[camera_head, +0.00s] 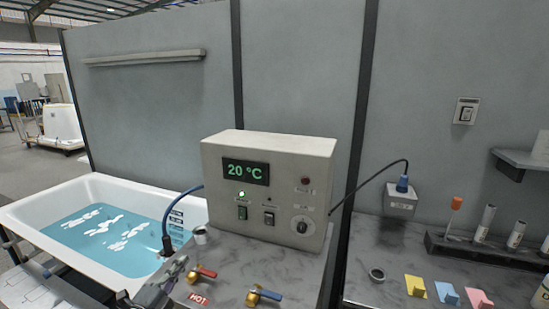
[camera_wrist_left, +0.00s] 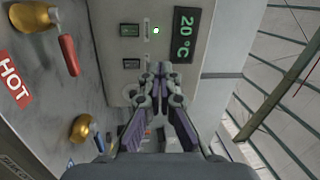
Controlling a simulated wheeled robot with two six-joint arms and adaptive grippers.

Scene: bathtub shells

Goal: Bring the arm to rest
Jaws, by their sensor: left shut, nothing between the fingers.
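My left gripper (camera_head: 178,265) comes in at the bottom of the head view, low in front of the control box (camera_head: 222,205) and left of the red-handled tap. In the left wrist view its fingers (camera_wrist_left: 160,70) are together at the tips, with nothing between them, and the front panel of the box (camera_wrist_left: 115,45) is behind them. The box display (camera_head: 246,171) reads 20 °C, and a small green light is lit below it. My right gripper is in neither view.
A red-handled tap (camera_head: 202,273) with a HOT label and a blue-handled tap (camera_head: 262,294) stand close to the gripper. A water-filled bathtub (camera_head: 40,202) is at left. At right are a socket box (camera_head: 400,203), a dark rack (camera_head: 470,247) and coloured blocks (camera_head: 447,292).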

